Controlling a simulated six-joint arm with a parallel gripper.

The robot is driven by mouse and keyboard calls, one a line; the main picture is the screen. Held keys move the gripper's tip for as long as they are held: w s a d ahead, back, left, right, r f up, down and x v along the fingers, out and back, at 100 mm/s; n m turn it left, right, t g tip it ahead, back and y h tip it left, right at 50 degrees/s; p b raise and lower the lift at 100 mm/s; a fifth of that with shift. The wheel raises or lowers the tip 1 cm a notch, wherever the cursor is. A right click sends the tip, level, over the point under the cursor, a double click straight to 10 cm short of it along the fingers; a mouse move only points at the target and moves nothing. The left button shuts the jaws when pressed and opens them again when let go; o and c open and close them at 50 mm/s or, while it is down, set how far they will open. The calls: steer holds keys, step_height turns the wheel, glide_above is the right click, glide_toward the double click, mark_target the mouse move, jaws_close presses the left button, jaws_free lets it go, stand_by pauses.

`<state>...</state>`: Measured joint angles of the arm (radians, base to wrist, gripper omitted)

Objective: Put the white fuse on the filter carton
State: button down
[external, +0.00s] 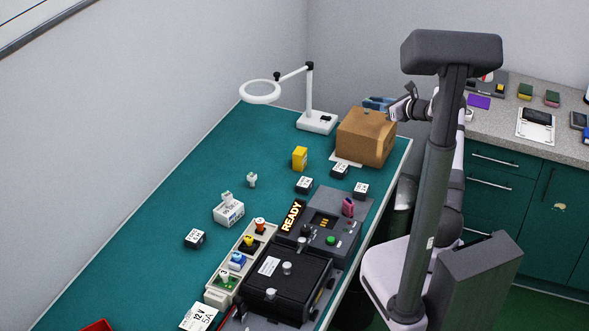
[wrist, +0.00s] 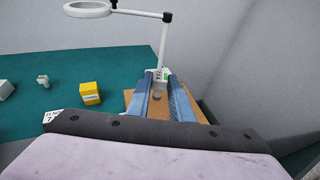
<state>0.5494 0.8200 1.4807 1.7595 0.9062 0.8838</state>
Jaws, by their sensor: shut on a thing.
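My gripper (external: 378,103) is low over the top of the brown filter carton (external: 365,147), at the back right of the teal bench. In the wrist view its two blue fingers (wrist: 160,76) point away from the camera, with the carton (wrist: 190,107) below them. A small pale thing shows between the fingertips, against the white lamp base; I take it as the white fuse (wrist: 158,75). Its outline is hard to separate from the base. I cannot tell whether it touches the carton. The fingers hide part of the carton top.
A white ring lamp (external: 317,122) stands just behind the carton. A yellow box (external: 300,158) and small black-and-white blocks (external: 304,185) stand in front. A small pale piece (external: 252,180) stands further left. A READY console (external: 325,222) fills the near right. The left bench is mostly clear.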

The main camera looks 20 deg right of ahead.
steer(key=shift+f+p, duration=0.85)
steer(key=shift+f, duration=1.7)
steer(key=shift+f+b, duration=0.25)
steer(key=shift+b, duration=0.1)
steer(key=c, duration=1.6)
jaws_free()
steer(key=shift+r, duration=0.1)
steer(key=shift+r, duration=0.15)
steer(key=shift+s, duration=0.1)
steer(key=b+v, duration=0.3)
steer(key=v, duration=0.9)
